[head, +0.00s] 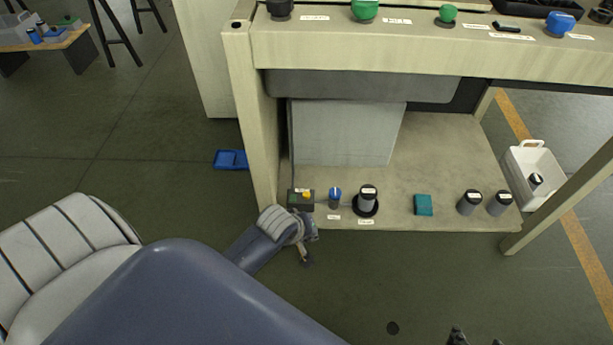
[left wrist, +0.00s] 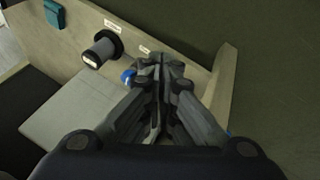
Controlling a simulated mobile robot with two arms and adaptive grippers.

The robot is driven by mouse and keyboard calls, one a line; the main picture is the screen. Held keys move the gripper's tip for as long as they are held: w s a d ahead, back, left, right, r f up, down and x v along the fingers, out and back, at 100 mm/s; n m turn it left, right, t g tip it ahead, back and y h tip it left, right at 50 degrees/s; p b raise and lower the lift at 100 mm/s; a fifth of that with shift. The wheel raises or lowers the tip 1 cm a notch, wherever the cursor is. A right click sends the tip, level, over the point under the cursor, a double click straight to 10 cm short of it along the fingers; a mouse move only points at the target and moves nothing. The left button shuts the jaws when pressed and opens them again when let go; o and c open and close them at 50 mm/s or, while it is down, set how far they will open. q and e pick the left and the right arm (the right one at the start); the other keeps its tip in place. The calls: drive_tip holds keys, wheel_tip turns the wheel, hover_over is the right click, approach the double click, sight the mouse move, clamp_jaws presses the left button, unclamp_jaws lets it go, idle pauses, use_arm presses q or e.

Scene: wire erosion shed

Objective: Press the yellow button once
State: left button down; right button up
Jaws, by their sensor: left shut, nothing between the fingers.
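The yellow button (head: 306,195) is a small yellow spot on a dark box (head: 293,200) at the front left of the low shelf in the head view. My left gripper (head: 309,236) is just in front of the shelf edge, close below the box in the picture. In the left wrist view its fingers (left wrist: 161,66) are together and empty, pointing at the shelf edge. The button and its box are hidden there. Whether the gripper touches the box cannot be told. Two dark tips of my right gripper (head: 477,340) show apart at the bottom edge.
Beside the box stand a blue-topped cylinder (head: 335,196) and a grey knob on a black base (head: 367,196). A teal block (head: 423,205) and two dark cylinders stand further right. The bench top (head: 420,45) overhangs the shelf (head: 450,150), and a bench leg (head: 253,130) rises at the left.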

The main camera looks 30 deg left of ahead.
use_arm(q)
drive_tip(key=w+a+n+t, duration=0.1)
drive_tip(key=w+a+n, duration=0.5)
drive_tip(key=w+n, duration=0.3)
drive_tip(key=w+a+f+n+t+y, duration=0.1)
drive_tip(key=w+a+n+t, duration=0.1)
drive_tip(key=w+a+n, duration=0.4)
drive_tip(key=w+n, duration=0.3)
drive_tip(key=shift+w+f, duration=0.2)
use_arm(e)
drive_tip(key=w+a+r+t+y, duration=0.1)
drive_tip(key=w+a+r+t, duration=0.1)
drive_tip(key=w+r+t, duration=0.2)
wheel_tip(320, 180, up, 4)
drive_tip(key=w, duration=0.2)
drive_tip(key=shift+w+a+f+t, duration=0.2)
drive_tip(key=shift+w+a+t, duration=0.05)
drive_tip(key=shift+w+t, duration=0.05)
use_arm(q)
drive_tip(key=shift+a, duration=0.1)
